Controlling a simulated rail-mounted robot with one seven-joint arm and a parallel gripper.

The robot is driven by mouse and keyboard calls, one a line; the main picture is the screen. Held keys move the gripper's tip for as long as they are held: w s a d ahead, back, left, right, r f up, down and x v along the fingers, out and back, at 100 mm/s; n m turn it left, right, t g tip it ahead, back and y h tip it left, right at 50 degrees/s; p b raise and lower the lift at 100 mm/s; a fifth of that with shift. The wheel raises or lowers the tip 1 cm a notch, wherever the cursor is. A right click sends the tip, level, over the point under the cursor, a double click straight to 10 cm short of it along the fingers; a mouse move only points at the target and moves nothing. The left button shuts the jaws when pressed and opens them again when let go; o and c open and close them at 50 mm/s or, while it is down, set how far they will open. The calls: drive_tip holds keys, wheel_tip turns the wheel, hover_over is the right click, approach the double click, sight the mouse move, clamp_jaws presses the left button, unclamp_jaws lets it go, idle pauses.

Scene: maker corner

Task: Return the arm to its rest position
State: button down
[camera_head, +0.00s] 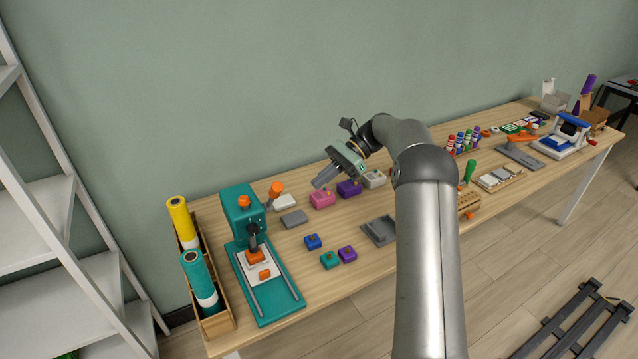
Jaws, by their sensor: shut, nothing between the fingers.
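My gripper (321,181) is at the end of my raised arm, in front of the wall and above the back part of the wooden table (345,281). Its fingers point down and to the left, and they are shut with nothing between them. In the picture it overlaps the area just above a pink block (322,199) and a purple block (349,189), and it appears apart from both. My arm rises from the bottom of the view and bends left at the elbow. It hides part of the table's middle.
A teal press (243,217) stands at the table's left end, beside a wooden box (219,325) with yellow and teal rolls. Small blue, teal and purple blocks (347,254) and a grey tray (379,231) lie on the table. Tools and bottles crowd the right. White shelves (50,291) stand left.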

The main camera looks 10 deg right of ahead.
drive_tip(key=s+a+r+n+t+h, duration=0.1)
drive_tip(key=s+a+r+n+h, duration=0.15)
drive_tip(key=s, duration=0.65)
drive_tip(key=s+a+r+n+h, duration=0.2)
drive_tip(key=s+r+n+h, duration=0.15)
drive_tip(key=s, duration=0.45)
drive_tip(key=s+d+f+n+t+h, duration=0.1)
drive_tip(key=s+n, duration=0.3)
drive_tip(key=s, duration=0.6)
drive_tip(key=s+d+f+n+t+h, duration=0.2)
drive_tip(key=s+f+n+h, duration=0.2)
drive_tip(key=s, duration=0.7)
drive_tip(key=shift+f+n+h, duration=0.3)
